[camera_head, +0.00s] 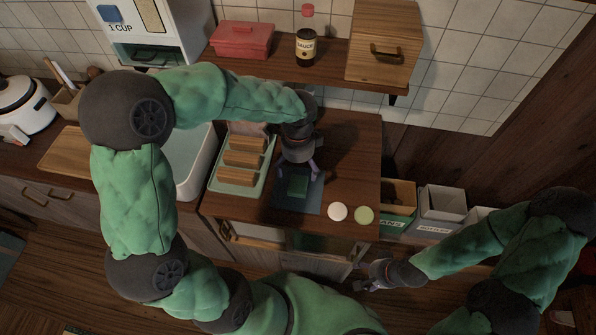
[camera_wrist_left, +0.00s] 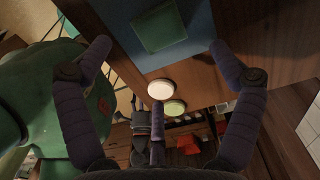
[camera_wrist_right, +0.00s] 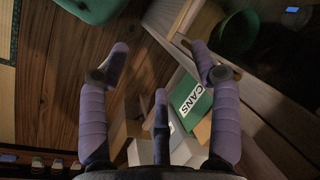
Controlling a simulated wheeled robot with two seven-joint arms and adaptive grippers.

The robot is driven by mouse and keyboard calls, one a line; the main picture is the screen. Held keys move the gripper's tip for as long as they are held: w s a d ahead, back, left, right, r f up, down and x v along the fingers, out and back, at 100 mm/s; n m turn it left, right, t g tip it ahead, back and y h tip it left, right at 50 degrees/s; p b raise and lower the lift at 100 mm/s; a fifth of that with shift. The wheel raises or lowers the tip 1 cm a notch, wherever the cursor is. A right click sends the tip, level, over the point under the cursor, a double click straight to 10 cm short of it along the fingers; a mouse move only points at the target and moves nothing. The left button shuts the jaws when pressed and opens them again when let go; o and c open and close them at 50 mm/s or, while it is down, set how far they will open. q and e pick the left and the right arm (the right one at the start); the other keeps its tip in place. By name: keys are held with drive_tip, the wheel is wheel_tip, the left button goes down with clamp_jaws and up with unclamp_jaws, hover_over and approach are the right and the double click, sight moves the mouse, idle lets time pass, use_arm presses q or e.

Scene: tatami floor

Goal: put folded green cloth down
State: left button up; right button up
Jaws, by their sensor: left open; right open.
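The folded green cloth (camera_head: 298,186) lies flat on a blue-grey mat (camera_head: 284,202) on the wooden counter. In the left wrist view the cloth (camera_wrist_left: 158,26) lies on the blue mat (camera_wrist_left: 200,40), beyond my fingertips. My left gripper (camera_head: 299,172) is above the cloth with its fingers spread, and it hides part of the mat. In its wrist view the fingers (camera_wrist_left: 160,62) are wide apart with nothing between them. My right gripper (camera_head: 362,279) is open and empty, low in front of the counter at the right. Its fingers (camera_wrist_right: 160,50) are apart in the right wrist view.
A green tray (camera_head: 214,186) with wooden blocks stands left of the mat. A white disc (camera_head: 338,212) and a pale green disc (camera_head: 364,215) lie to its right. Labelled bins (camera_head: 398,196) stand right of the counter. A shelf (camera_head: 340,66) with a sauce bottle (camera_head: 306,40) is behind.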

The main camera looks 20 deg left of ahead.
use_arm(q)
drive_tip(key=shift+r, duration=1.2)
